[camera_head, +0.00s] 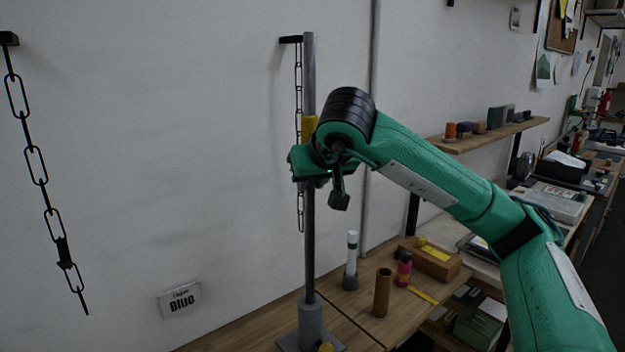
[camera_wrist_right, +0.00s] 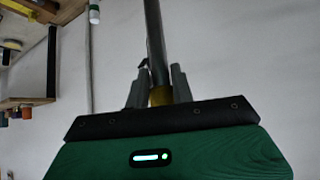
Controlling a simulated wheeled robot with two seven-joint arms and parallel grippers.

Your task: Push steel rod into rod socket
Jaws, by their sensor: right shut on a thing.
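The steel rod (camera_head: 309,235) is a long grey rod standing upright in the head view, with a yellow band (camera_head: 309,127) on its upper part. The rod socket (camera_head: 311,320) is a grey cylinder on a flat base plate on the bench. The rod's lower end meets the socket's top; how deep it sits inside I cannot tell. My right gripper (camera_head: 310,165) is shut on the rod just below the yellow band. In the right wrist view the rod (camera_wrist_right: 154,45) runs between the two fingers (camera_wrist_right: 159,86). My left gripper is out of view.
A brown tube (camera_head: 382,293), a white-topped bottle (camera_head: 351,260) and a pink bottle (camera_head: 404,268) stand on the bench right of the socket. A wooden box (camera_head: 430,262) lies behind them. Chains (camera_head: 38,165) hang on the wall, one close behind the rod.

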